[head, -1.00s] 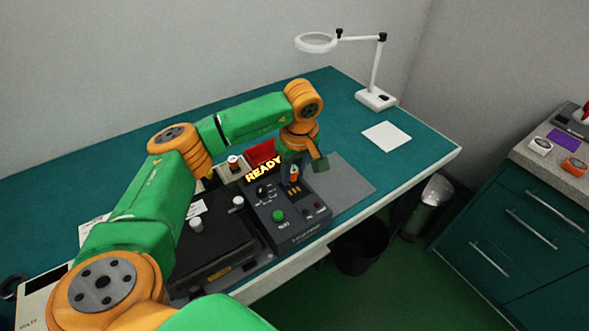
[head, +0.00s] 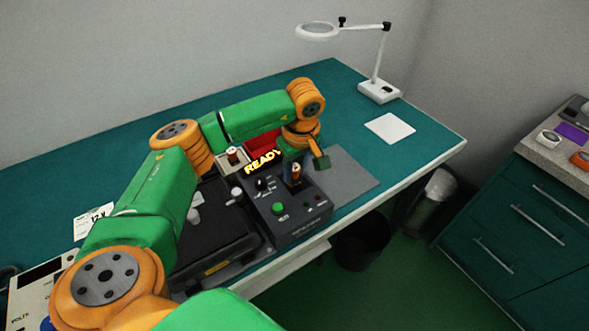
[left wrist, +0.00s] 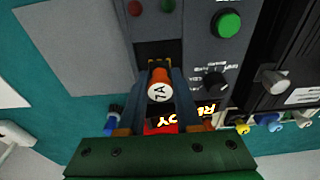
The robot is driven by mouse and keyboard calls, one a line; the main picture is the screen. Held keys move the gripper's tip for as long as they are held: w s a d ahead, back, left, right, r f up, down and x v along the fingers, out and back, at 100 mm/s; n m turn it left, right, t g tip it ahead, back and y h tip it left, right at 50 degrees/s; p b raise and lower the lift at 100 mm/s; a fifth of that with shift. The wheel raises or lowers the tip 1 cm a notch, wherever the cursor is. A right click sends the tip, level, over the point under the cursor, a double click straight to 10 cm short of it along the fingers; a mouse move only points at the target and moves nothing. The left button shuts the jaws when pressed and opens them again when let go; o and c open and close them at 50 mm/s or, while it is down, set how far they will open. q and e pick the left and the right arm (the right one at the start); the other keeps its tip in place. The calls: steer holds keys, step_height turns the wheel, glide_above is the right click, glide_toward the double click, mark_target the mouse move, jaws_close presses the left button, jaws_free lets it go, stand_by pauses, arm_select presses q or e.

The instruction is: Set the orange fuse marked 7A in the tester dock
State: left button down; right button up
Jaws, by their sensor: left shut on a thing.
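The orange fuse (head: 296,171) is held by my left gripper (head: 294,180), which is shut on it. In the left wrist view the fuse's white end, marked 7A (left wrist: 159,93), faces the camera between the two fingers. The tester (head: 297,213) is a dark box with a green button and a lit READY sign (head: 262,161). The fuse is over the tester's dock, whose gold contacts (left wrist: 155,62) show just beyond the fingers in the left wrist view. Whether the fuse touches the contacts is hidden. My right gripper is not in view.
A red bin (head: 263,143) and a small holder with another fuse (head: 232,155) stand behind the tester. A black case (head: 213,236) is at its left. A grey mat (head: 350,175) lies clear at its right. A magnifier lamp (head: 378,90) stands farther back.

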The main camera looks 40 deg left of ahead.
arm_select(q)
steer(key=shift+f+b, duration=0.4)
steer(key=shift+f, duration=0.1)
stand_by(0.8)
steer(key=c, duration=0.5)
jaws_free()
steer(key=shift+w+r+p, duration=0.1)
steer(key=shift+r+p, duration=0.4)
steer(key=shift+r, duration=0.05)
steer(key=r+p, duration=0.2)
steer(key=r, duration=0.1)
steer(key=shift+s+r+p, duration=0.2)
steer(key=shift+r+p, duration=0.1)
steer(key=shift+p, duration=0.1)
steer(key=shift+r, duration=0.35)
steer(key=shift+f, duration=0.15)
steer(key=shift+w, duration=0.1)
